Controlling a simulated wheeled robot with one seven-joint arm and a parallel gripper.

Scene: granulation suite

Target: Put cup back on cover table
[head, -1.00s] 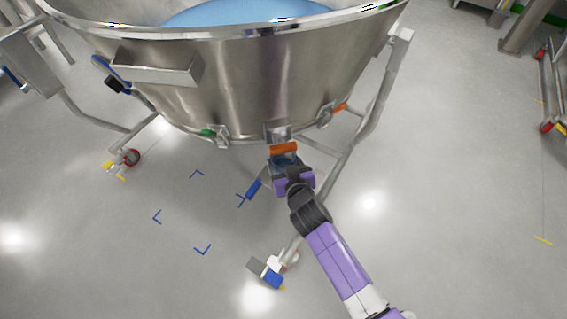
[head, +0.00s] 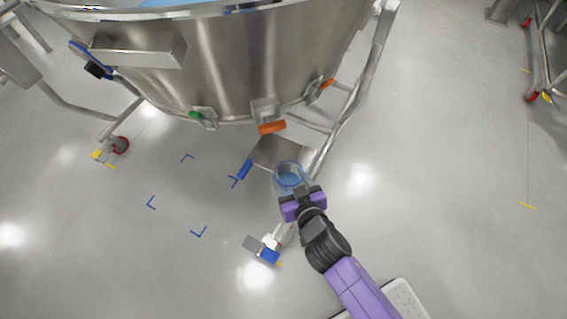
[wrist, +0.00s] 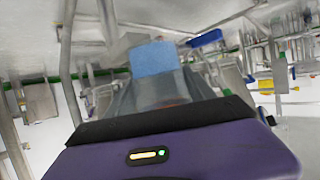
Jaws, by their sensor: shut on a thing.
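My gripper (head: 303,199) is shut on a clear cup (head: 289,176) with a bluish rim, in the head view. The cup is held out ahead of the purple jaws, its open top facing the camera. In the wrist view the gripper's dark front edge crosses the middle, and a greyish see-through shape beyond it seems to be the cup (wrist: 165,92). A small flat grey metal plate (head: 272,152) lies just beyond the cup, under the large bowl; I cannot tell if it is the cover table. No other cover table is clearly visible.
A big steel bowl (head: 220,75) on a tubular frame (head: 352,100) with castors fills the upper left. An orange handle (head: 271,127) hangs at its lower edge.

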